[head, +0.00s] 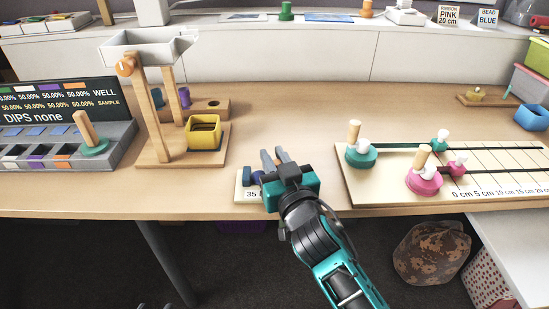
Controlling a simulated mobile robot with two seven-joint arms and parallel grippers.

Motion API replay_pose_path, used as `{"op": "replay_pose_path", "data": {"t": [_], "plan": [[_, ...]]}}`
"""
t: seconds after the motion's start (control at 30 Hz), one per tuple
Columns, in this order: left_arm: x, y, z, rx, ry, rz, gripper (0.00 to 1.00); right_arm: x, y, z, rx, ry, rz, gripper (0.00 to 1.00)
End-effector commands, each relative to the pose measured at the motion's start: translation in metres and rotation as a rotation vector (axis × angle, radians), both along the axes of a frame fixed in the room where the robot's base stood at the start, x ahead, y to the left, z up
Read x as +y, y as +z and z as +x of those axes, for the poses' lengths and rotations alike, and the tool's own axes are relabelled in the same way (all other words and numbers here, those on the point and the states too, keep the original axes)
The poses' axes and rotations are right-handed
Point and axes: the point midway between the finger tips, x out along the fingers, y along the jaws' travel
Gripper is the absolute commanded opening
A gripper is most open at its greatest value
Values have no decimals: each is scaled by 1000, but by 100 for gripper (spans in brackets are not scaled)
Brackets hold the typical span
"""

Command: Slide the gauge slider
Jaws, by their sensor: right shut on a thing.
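The gauge (244,182) is a small pale block at the table's front edge with the number 35 partly showing. A blue part (257,177) stands on it, just left of my right gripper (275,158). The right gripper reaches over the gauge from the front and is shut on the gauge slider, which its fingers and teal body mostly hide. The right side of the gauge is covered too.
A wooden stand (180,145) with a tray on top and a yellow box (204,133) is to the left, beside a grey sample panel (110,135). A ruled board (385,190) with green and pink spools lies to the right. The table behind the gauge is clear.

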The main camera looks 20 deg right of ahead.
Motion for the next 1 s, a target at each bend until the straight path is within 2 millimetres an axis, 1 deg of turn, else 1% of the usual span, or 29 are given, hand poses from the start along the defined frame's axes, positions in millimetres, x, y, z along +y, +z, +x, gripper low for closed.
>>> {"op": "replay_pose_path", "data": {"t": [0.1,0.27,0.53,0.57,0.6,0.8,1.0], "plan": [[0,4,0,-1,1,0,43,-3,1,-1,0,0,0,0],[2,15,1,-13,5,3,43,-20,2,-5,2,-3,-1,0],[5,8,0,-10,7,8,43,-23,0,-6,0,-6,-3,0],[5,8,0,-10,7,8,43,-23,0,-6,0,-6,-3,25],[5,8,0,-9,7,8,43,-23,0,-6,0,-6,-3,29],[5,7,0,-7,6,7,43,-22,0,-6,0,-4,-2,48],[4,7,-1,-6,7,7,43,-21,0,-6,-1,-2,-1,48]]}}
